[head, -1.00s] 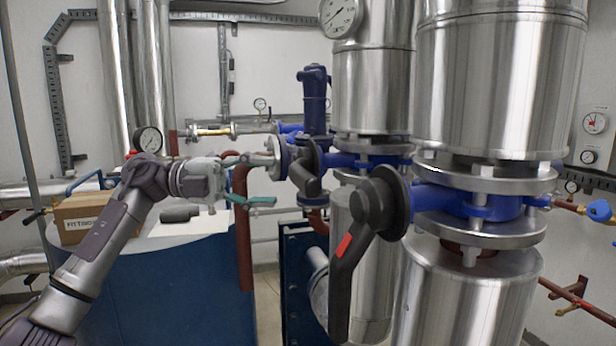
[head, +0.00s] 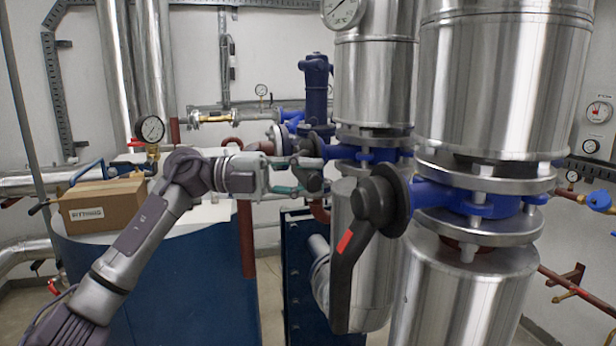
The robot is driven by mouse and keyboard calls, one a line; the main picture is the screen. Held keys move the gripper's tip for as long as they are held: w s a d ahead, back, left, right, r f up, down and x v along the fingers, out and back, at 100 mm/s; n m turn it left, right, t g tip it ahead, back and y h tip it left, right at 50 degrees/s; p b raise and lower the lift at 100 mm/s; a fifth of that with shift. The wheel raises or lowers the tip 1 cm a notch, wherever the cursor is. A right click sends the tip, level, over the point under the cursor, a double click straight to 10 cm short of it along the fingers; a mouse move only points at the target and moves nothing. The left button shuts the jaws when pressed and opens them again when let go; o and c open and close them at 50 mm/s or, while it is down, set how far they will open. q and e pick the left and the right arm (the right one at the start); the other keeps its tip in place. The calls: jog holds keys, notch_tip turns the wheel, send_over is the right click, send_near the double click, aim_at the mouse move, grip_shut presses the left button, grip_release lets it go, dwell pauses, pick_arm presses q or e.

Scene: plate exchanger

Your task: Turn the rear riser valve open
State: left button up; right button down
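The rear riser valve is a dark-handled valve on a blue body (head: 352,153) at the rear steel riser, in the middle of the head view. Its dark lever (head: 313,183) is partly hidden by my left gripper (head: 306,175). That gripper comes in from the left with its fingers apart, one above the other, at the lever. I cannot tell whether they touch it. The lower finger is teal. My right gripper is not in view.
The front riser valve's black lever (head: 344,270) with a red mark hangs down close to the right. Large steel risers (head: 503,80) fill the right side.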

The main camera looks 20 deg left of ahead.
pick_arm(q)
grip_shut()
jog(key=shift+f, duration=0.15)
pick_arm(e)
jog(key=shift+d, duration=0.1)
